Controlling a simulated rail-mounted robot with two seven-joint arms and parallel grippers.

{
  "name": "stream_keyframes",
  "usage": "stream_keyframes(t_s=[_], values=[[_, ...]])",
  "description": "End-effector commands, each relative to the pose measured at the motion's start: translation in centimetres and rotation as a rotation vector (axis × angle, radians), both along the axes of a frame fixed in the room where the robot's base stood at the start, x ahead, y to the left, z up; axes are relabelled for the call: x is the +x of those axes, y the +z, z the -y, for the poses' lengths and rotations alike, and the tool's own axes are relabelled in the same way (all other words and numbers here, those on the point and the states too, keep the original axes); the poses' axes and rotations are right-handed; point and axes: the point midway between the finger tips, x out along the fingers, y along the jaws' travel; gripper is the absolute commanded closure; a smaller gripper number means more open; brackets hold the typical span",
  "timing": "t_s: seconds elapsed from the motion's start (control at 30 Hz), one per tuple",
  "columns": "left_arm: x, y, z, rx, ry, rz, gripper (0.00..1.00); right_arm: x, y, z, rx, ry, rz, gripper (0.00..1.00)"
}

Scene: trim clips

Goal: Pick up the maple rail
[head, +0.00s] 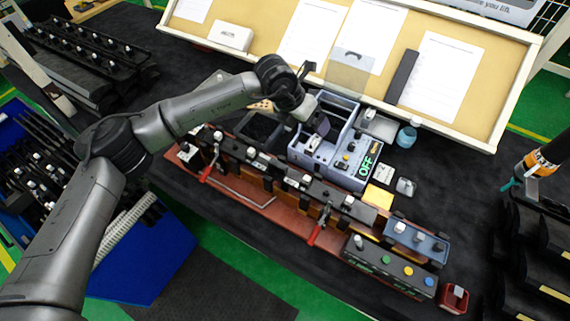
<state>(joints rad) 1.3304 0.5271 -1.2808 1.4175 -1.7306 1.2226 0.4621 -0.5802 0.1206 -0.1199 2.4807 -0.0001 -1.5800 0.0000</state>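I cannot single out the maple rail with certainty. A small pale wooden piece with dark dots (262,104) shows partly behind my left arm, left of the blue-grey box; it may be part of the rail. My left gripper (312,113) is over the left part of the open blue-grey box (345,172). The wrist and the small view of the fingers hide whether it is open and whether it holds anything.
A long reddish-brown fixture (232,196) with red-handled clamps (316,235) runs across the dark table. A button panel (392,268) and a red bin (453,297) stand at its right end. A pinboard (270,48) backs the table. A blue bin (150,265) is at left.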

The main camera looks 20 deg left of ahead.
Motion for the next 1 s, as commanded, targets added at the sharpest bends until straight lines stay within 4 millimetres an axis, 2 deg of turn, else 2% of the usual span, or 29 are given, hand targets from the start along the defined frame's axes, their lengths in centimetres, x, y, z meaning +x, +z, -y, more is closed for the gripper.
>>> stream_keyframes(t_s=[0.13, 0.33, 0.53, 0.8, 1.0], values=[[-1.7, -1.4, -3.3, 0.212, 0.057, -0.13, 0.06, 0.0, 0.0, -0.1, 0.002, -0.001, 0.0, 0.57], [-3.7, -1.8, -5.8, 0.36, 0.12, -0.264, 0.06, -0.1, 0.0, -0.1, 0.005, -0.003, -0.002, 0.57], [-4.2, -3.0, -6.3, 0.384, 0.173, -0.303, 0.06, -0.1, 0.1, -0.1, 0.005, -0.003, -0.002, 0.57], [-4.3, -7.6, -6.3, 0.382, 0.175, -0.304, 0.06, -0.1, 0.4, -0.1, 0.003, -0.001, -0.002, 0.57], [-4.2, -9.8, -6.2, 0.381, 0.175, -0.301, 0.06, 0.0, 0.4, 0.0, -0.002, 0.002, -0.002, 0.57]])
